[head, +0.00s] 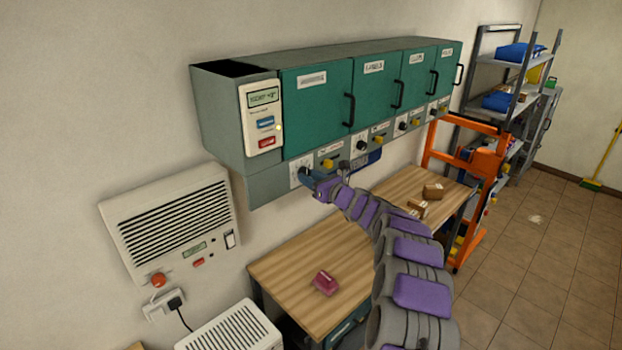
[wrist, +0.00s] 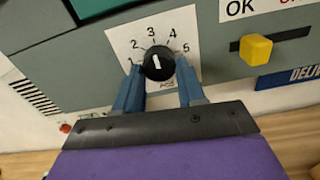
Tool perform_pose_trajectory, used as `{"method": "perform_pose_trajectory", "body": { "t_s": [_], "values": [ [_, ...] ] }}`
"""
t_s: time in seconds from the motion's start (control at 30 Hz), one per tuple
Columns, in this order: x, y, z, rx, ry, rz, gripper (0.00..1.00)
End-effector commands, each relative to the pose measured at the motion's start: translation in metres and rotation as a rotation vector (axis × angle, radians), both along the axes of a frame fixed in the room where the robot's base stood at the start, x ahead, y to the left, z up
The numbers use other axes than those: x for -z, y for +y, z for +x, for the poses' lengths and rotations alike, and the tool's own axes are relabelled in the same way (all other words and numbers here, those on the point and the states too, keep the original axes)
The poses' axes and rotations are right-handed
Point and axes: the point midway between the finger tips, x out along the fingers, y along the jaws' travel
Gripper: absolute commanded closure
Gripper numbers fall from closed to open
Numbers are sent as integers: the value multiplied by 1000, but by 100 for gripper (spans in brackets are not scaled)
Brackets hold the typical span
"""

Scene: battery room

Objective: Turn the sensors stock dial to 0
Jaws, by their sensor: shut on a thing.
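The stock dial is a black round knob (wrist: 158,63) with a white pointer mark, on a white plate with numbers 1 to 5 visible. Its pointer is upright, near the 3. The 0 mark is not visible. My gripper (wrist: 158,85) has its two blue fingers on either side of the knob's lower part and is shut on it. In the head view my gripper (head: 314,184) is at the leftmost dial plate (head: 297,172), under the first green door (head: 316,110); that door's label is too blurred to read surely.
A yellow slider (wrist: 256,49) sits right of the dial, below an OK label. More dials and yellow sliders line the strip under the other green doors. A wooden workbench (head: 300,260) with a red box (head: 326,282) is below.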

Motion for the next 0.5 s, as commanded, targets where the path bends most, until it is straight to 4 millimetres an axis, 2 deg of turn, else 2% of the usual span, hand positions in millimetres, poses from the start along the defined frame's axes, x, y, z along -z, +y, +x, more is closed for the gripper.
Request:
{"method": "perform_pose_trajectory", "body": {
  "t_s": [0.1, 0.5],
  "values": [
    [0, 0, 0, 1, 0, 0, 91],
    [2, -1, 1, 2, -67, -62, 91]
  ]
}}
